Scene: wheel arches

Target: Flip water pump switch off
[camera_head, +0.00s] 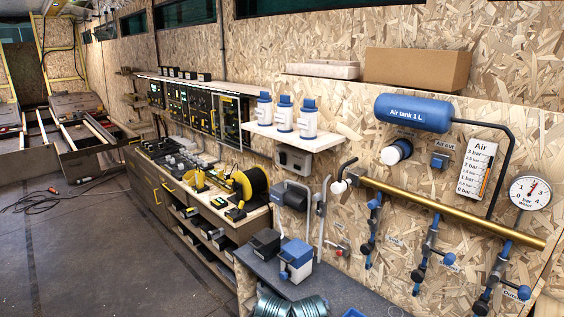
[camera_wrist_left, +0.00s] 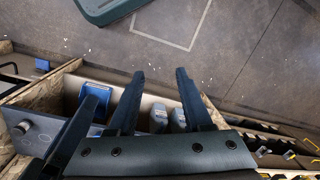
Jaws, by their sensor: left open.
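I cannot pick out the water pump switch for certain. In the head view, a dark grey pump-like unit (camera_head: 291,195) is fixed to the chipboard wall below the bottle shelf. A small red-handled fitting (camera_head: 342,249) sits on the wall to its lower right. A grey box (camera_head: 294,159) is mounted just under the shelf. My left gripper (camera_wrist_left: 160,73) shows only in the left wrist view, with its dark fingers spread and nothing between them. It is apart from the wall fittings seen in the head view. My right gripper is in neither view.
A brass pipe (camera_head: 450,212) with several blue-handled valves crosses the wall under a blue air tank (camera_head: 413,113). A grey bench (camera_head: 262,272) holds a blue-and-white box (camera_head: 296,260). White bottles (camera_head: 307,119) stand on the shelf. The floor (camera_head: 85,240) at left is mostly clear.

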